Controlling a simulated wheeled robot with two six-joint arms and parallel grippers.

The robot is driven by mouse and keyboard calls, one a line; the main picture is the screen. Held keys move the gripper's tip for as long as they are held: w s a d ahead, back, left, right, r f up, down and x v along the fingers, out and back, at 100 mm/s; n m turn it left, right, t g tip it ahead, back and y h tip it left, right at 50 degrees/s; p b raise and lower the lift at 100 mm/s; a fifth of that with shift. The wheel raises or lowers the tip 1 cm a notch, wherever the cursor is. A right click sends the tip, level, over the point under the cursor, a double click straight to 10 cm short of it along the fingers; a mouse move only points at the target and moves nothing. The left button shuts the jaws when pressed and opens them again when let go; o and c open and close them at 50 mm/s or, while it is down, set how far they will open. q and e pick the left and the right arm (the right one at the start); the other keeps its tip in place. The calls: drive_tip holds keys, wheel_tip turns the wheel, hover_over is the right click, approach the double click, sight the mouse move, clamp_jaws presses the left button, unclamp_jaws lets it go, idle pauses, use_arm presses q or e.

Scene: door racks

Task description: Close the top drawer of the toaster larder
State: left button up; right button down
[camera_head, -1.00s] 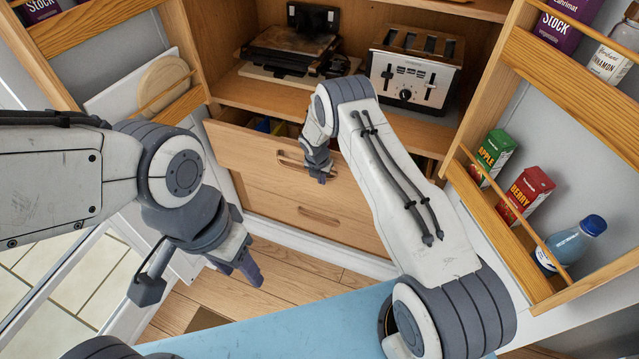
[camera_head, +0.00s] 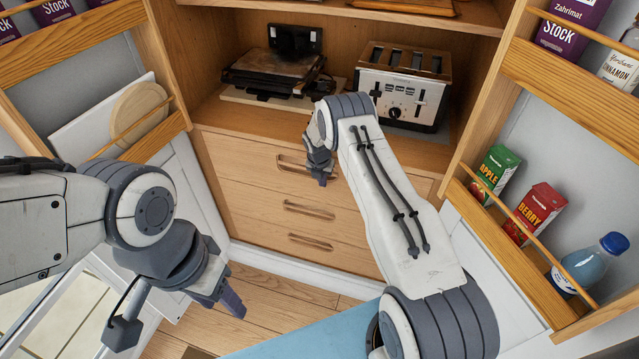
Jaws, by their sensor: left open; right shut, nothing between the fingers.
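The toaster larder holds a silver toaster (camera_head: 402,85) on its shelf. Below the shelf is a stack of wooden drawers with long wooden handles. The top drawer (camera_head: 240,155) sits flush with the cabinet front, and its handle (camera_head: 292,166) shows just left of my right gripper. The lower drawers (camera_head: 308,210) are also flush. My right gripper (camera_head: 321,176) is shut and empty in front of the top drawer; whether it touches the front I cannot tell. My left gripper (camera_head: 180,318) is open and empty at the lower left, away from the drawers.
Open doors with racks flank the larder. The right rack holds an apple carton (camera_head: 494,171), a berry carton (camera_head: 534,212) and a bottle (camera_head: 592,262). The left rack holds round and square boards (camera_head: 138,112). A dark press (camera_head: 272,72) stands beside the toaster. Wooden floor lies below.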

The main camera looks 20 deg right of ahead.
drive_tip(key=shift+w+d+r, duration=0.1)
drive_tip(key=shift+w+d, duration=0.05)
drive_tip(key=shift+d, duration=0.1)
use_arm(q)
drive_tip(key=shift+r, duration=0.1)
use_arm(e)
drive_tip(key=s+a+r+m+y, duration=0.1)
drive_tip(key=s+a+r+m, duration=0.4)
drive_tip(key=s+a+r, duration=0.65)
drive_tip(key=s+a+r+m, duration=0.4)
drive_tip(key=s+a+r, duration=0.4)
drive_tip(key=r, duration=0.6)
use_arm(q)
drive_tip(key=shift+s+d+f, duration=0.3)
drive_tip(key=shift+s, duration=0.15)
use_arm(e)
drive_tip(key=s+a+r+m, duration=0.1)
drive_tip(key=s+m, duration=0.3)
drive_tip(key=s, duration=0.4)
drive_tip(key=s+a+r+m+g+y, duration=0.1)
drive_tip(key=s+m, duration=0.3)
drive_tip(key=s, duration=0.5)
drive_tip(key=s+a+r+m+g, duration=0.1)
drive_tip(key=s+r+m, duration=0.2)
drive_tip(key=s, duration=0.5)
drive_tip(key=shift+s+a+r+m+y, duration=0.25)
drive_tip(key=shift+m+y, duration=0.15)
drive_tip(key=shift+m, duration=0.1)
